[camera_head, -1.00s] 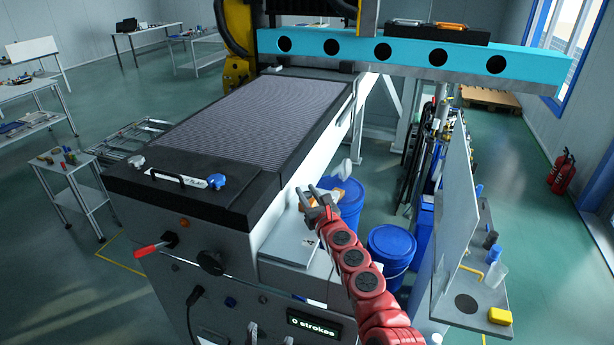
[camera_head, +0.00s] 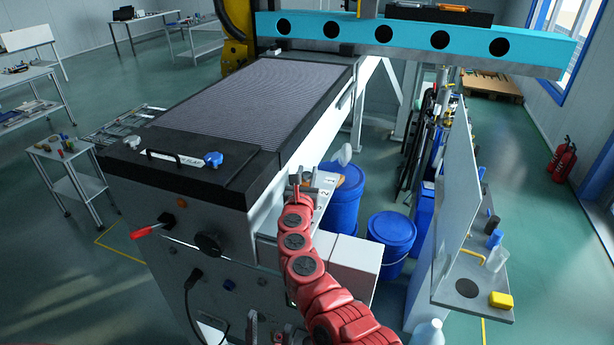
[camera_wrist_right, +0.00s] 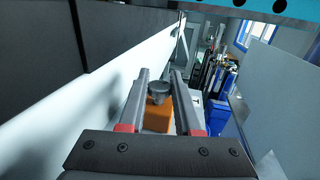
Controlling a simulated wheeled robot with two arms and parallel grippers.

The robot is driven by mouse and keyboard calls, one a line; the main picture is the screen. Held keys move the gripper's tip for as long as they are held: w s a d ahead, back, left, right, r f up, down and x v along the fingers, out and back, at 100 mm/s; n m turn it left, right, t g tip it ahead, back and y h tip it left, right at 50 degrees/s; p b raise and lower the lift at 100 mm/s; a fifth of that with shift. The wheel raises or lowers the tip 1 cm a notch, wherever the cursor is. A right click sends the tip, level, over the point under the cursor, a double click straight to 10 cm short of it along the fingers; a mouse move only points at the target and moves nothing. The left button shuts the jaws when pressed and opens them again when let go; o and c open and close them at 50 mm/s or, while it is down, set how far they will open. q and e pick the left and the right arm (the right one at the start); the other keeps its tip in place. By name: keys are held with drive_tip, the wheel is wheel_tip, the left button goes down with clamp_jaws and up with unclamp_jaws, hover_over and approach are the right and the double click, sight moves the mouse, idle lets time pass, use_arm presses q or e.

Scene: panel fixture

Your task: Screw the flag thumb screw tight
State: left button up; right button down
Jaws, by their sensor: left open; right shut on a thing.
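My right gripper (camera_head: 304,180) is beside the machine's right side, over a pale shelf (camera_head: 324,194) marked with numbers. In the right wrist view its fingers (camera_wrist_right: 160,84) close around a dark grey round-headed piece (camera_wrist_right: 159,91). An orange block (camera_wrist_right: 157,117) shows just below that piece. I cannot tell whether the grey piece is the flag thumb screw; its shank is hidden. My left gripper (camera_head: 264,328) is open and empty at the bottom edge.
The machine (camera_head: 185,220) has a red-handled lever (camera_head: 145,231) and a black knob (camera_head: 208,243) on its front. Blue drums (camera_head: 392,232) stand to its right. A white upright panel (camera_head: 462,190) stands farther right. A cyan beam (camera_head: 410,36) crosses above.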

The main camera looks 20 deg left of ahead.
drive_tip(key=c, duration=0.6)
unclamp_jaws()
